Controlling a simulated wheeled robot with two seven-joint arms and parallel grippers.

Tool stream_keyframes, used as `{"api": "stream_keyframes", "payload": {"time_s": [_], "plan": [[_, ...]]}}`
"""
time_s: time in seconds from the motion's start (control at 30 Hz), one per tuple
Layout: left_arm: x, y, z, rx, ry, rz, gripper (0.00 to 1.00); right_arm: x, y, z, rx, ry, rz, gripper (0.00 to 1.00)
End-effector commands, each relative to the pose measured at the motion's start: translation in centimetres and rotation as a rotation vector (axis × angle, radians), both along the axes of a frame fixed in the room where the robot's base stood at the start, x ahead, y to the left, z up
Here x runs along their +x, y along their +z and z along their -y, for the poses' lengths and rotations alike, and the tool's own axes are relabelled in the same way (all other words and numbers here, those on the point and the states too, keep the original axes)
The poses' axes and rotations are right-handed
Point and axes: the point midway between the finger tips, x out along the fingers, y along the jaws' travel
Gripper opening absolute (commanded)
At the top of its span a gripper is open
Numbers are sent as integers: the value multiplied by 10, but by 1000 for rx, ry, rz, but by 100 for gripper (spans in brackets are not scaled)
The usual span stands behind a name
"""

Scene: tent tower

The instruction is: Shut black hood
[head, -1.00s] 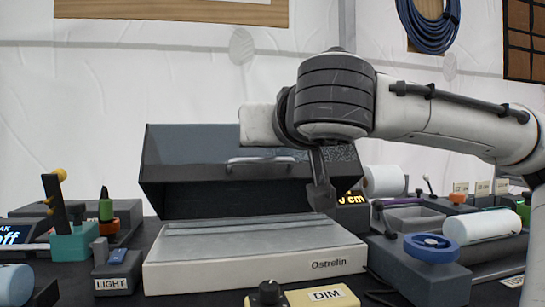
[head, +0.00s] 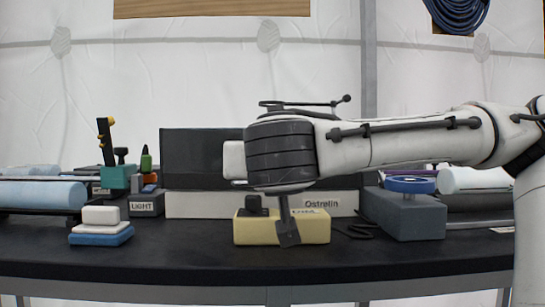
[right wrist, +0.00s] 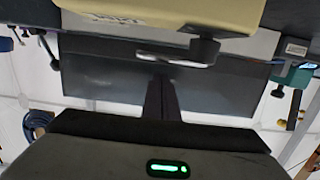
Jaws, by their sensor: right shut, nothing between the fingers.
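The black hood (head: 195,158) shows in the head view as a dark upright panel above its white base labelled Ostrelin (head: 195,205). My forearm hides its right part, so I cannot tell from here how far it is open. In the right wrist view, which is upside down, the hood's dark panel (right wrist: 105,78) and its handle (right wrist: 150,54) show beyond my fingers. My right gripper (head: 288,238) is shut and empty. Its tips point down and overlap the yellow box in the head view, apart from the hood. My left gripper is out of view.
A yellow box (head: 258,232) with a dark knob stands before the base. A grey block with a blue wheel (head: 410,185) is at right; the LIGHT switch box (head: 146,203) is at left. White and blue blocks (head: 100,237) lie at front left. The front table strip is clear.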

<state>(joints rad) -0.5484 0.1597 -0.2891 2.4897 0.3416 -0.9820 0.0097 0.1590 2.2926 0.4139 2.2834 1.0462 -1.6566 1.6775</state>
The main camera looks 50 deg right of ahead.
Motion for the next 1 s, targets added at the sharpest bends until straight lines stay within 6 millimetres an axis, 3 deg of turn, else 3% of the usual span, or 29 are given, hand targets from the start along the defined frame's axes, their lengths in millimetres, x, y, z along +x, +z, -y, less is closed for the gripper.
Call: {"api": "stream_keyframes", "payload": {"time_s": [0.57,0.77,0.83,0.87,1.0], "plan": [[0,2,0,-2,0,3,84,0,0,1,0,-3,0,0],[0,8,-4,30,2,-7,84,-6,31,1,0,-13,4,0],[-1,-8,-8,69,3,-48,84,-10,47,0,0,-18,3,0],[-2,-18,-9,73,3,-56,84,-13,34,-7,-4,-12,-4,0],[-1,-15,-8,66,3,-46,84,-31,15,-31,-7,-12,-4,0]]}}
